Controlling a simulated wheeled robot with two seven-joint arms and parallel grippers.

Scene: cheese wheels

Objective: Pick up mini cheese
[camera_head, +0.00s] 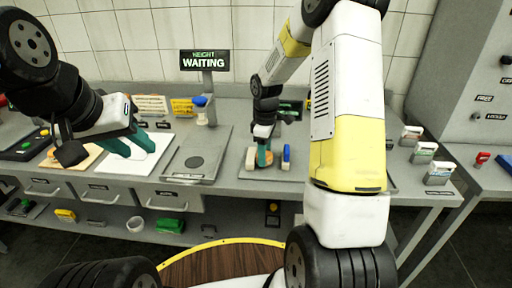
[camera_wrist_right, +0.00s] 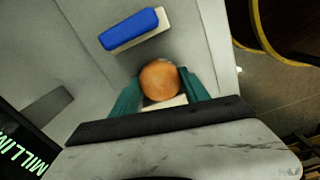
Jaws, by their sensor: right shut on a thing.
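The mini cheese (camera_wrist_right: 160,80) is a small round orange wheel between the teal fingers of my right gripper (camera_wrist_right: 158,94) in the right wrist view. The right gripper is shut on it. In the head view my right gripper (camera_head: 263,156) points down low at the grey workbench (camera_head: 218,150), and the cheese is largely hidden by the fingers. I cannot tell whether it still touches the surface. A pale block shows just below the cheese in the wrist view. My left gripper (camera_head: 130,145) is open and empty, above a white board at the left.
A blue and cream block (camera_wrist_right: 130,30) stands close to the right gripper; it also shows in the head view (camera_head: 286,158). A waiting sign (camera_head: 205,60) stands at the back. Several small labelled blocks stand at the right end.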

